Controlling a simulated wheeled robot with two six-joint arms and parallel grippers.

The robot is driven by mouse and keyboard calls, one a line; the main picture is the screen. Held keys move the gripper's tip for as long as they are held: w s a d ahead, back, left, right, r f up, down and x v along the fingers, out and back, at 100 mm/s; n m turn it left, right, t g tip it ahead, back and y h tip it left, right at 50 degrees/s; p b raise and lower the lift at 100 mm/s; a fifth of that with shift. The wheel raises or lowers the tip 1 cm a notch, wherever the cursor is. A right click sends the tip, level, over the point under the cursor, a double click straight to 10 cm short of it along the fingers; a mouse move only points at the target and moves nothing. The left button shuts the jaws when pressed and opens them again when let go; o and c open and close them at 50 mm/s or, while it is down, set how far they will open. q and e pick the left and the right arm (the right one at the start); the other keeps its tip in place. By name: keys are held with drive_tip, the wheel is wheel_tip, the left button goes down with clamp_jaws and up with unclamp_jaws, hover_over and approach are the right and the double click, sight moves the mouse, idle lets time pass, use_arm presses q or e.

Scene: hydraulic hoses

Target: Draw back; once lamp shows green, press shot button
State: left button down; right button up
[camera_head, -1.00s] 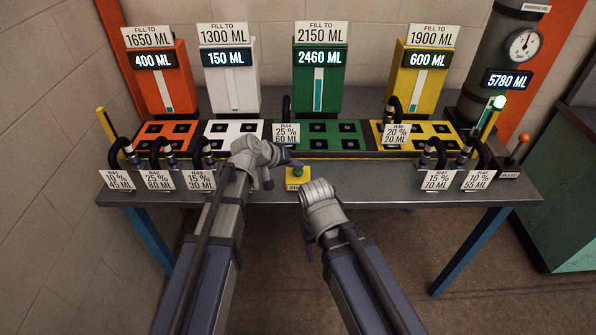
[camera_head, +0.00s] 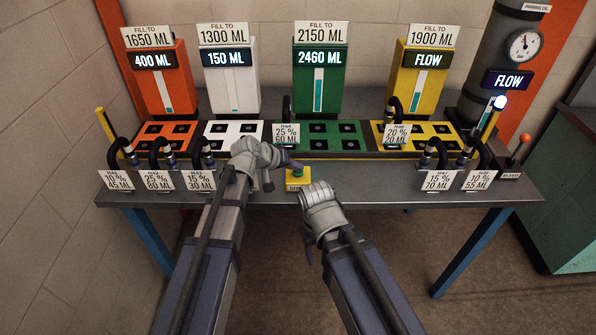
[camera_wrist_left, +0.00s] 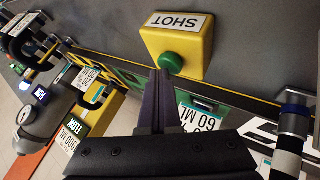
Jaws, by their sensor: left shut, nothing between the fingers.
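The shot button is a green cap (camera_head: 297,172) on a yellow box (camera_head: 298,183) at the table's front edge. In the left wrist view the box (camera_wrist_left: 195,38) is labelled SHOT and its green cap (camera_wrist_left: 171,62) shows. My left gripper (camera_head: 296,165) is shut and empty, its tip right at the green cap; whether it touches, I cannot tell. The lamp (camera_head: 500,102) on the yellow-striped post at the right glows bluish white. My right gripper (camera_head: 309,254) hangs in front of the table, its jaws mostly hidden.
The yellow unit's display (camera_head: 424,60) and the pump cylinder's display (camera_head: 508,80) read FLOW. Orange (camera_head: 178,95), white (camera_head: 246,90) and green (camera_head: 303,80) units read 400, 150 and 2460 ML. Several tagged black hoses stand along the table (camera_head: 375,185).

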sight(296, 173)
idle(0.4)
use_arm(q)
drive_tip(key=shift+r+p, duration=0.8)
drive_tip(key=shift+p, duration=0.1)
drive_tip(key=shift+r, duration=0.1)
wheel_tip(296, 173, up, 5)
drive_tip(key=p, duration=0.5)
idle(0.7)
